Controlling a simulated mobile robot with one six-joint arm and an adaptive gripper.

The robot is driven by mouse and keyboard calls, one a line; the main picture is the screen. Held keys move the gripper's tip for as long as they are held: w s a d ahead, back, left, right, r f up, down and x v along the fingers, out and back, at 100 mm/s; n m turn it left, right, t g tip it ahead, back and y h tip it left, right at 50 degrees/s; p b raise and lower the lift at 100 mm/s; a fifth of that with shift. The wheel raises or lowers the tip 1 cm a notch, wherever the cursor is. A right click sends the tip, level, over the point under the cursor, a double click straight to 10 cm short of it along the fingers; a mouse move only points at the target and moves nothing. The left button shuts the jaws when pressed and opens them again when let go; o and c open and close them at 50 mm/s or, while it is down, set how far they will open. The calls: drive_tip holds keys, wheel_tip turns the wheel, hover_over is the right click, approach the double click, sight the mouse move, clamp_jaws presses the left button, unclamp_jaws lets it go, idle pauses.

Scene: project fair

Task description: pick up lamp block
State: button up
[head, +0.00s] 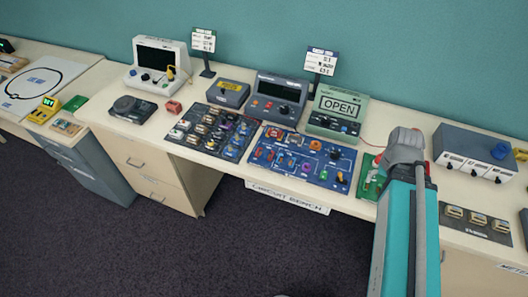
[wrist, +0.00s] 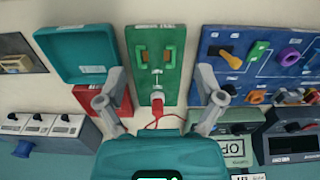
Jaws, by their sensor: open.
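I cannot tell for certain which piece is the lamp block. In the wrist view my gripper (wrist: 159,98) is open, its two grey fingers spread apart with nothing between them. Below it is a green board (wrist: 142,55) with two orange-and-green clips and a red-and-white piece (wrist: 157,99) with a red wire. In the head view my arm covers most of this green board (head: 368,183). Many small coloured parts lie on the blue circuit board (head: 318,180) and in the dark compartment tray (head: 188,116), too small to identify.
An open teal box (wrist: 75,55) and a red block (wrist: 97,92) lie left of the green board in the wrist view. In the head view, a grey meter (head: 277,97), a green unit marked OPEN (head: 338,106) and a grey switch box (head: 470,148) stand at the back.

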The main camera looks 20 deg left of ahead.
drive_tip(key=w+a+n, duration=0.5)
drive_tip(key=w+a, duration=0.1)
drive_tip(key=a, duration=0.4)
wheel_tip(320, 180, up, 2)
drive_tip(key=n+p, duration=0.2)
drive_tip(key=n, duration=1.2)
hover_over(230, 149)
drive_tip(key=shift+w+a, duration=0.2)
drive_tip(key=shift+a, duration=0.15)
drive_tip(key=shift+f, duration=0.1)
wheel_tip(230, 149, down, 8)
drive_tip(key=b, duration=0.8)
drive_tip(key=shift+w+f+b, duration=0.1)
drive_tip(key=shift+f+b, duration=0.1)
drive_tip(key=shift+b, duration=0.1)
drive_tip(key=shift+f, duration=0.15)
drive_tip(key=shift+w+d+f+b, duration=0.1)
drive_tip(key=shift+d+f+b, duration=0.05)
drive_tip(key=shift+f+b, duration=2.4)
